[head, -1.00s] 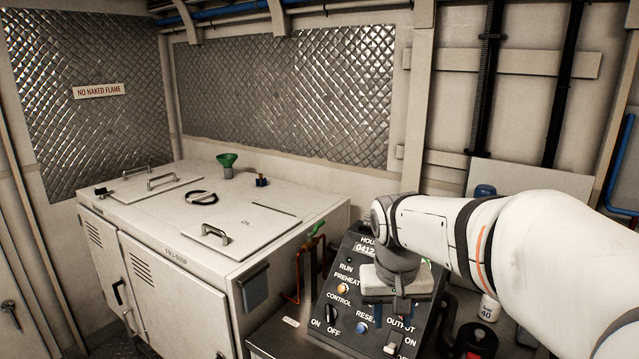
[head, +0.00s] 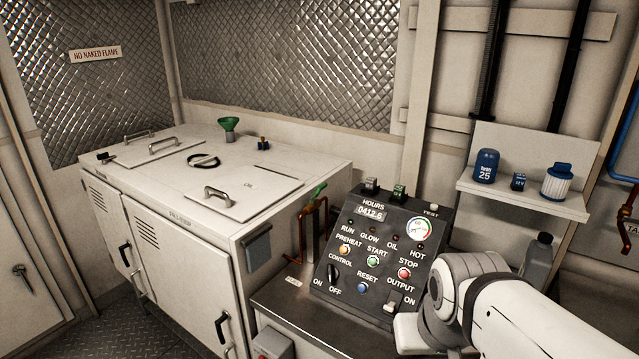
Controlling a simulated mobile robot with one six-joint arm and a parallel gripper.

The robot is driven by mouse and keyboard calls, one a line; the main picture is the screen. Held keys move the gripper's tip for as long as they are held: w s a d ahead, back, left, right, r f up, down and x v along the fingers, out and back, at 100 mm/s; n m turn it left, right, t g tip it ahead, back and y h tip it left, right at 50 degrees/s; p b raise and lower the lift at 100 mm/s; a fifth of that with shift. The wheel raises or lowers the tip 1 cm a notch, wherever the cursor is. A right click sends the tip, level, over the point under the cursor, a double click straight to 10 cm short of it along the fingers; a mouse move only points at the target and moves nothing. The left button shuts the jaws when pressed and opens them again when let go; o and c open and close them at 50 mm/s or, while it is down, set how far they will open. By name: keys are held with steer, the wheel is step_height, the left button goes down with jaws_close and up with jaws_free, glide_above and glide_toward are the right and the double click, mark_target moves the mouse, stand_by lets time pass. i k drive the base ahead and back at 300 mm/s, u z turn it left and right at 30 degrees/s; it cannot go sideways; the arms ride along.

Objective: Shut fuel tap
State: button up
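The fuel tap appears to be the green lever (head: 319,190) on copper-coloured pipework (head: 312,222), between the white cabinet and the control panel. The lever slants up to the right; I cannot tell from this view whether the tap is open or shut. My gripper (head: 411,334) is at the lower right, in front of the control panel's lower right corner. It is well to the right of the lever and apart from it. Only its pale body shows, and its fingers cannot be made out.
The sloping control panel (head: 345,215) with buttons and switches stands on a metal bench (head: 283,308), right of the tap. The white cabinet (head: 188,270) with a green funnel (head: 229,125) stands at left. A wall shelf (head: 525,202) holds a blue can and a filter. Floor shows at lower left.

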mark_target(313, 197)
steer(key=z, duration=2.55)
steer(key=k, duration=1.25)
steer(key=u, duration=2.1)
steer(key=i, duration=1)
steer(key=u, duration=0.05)
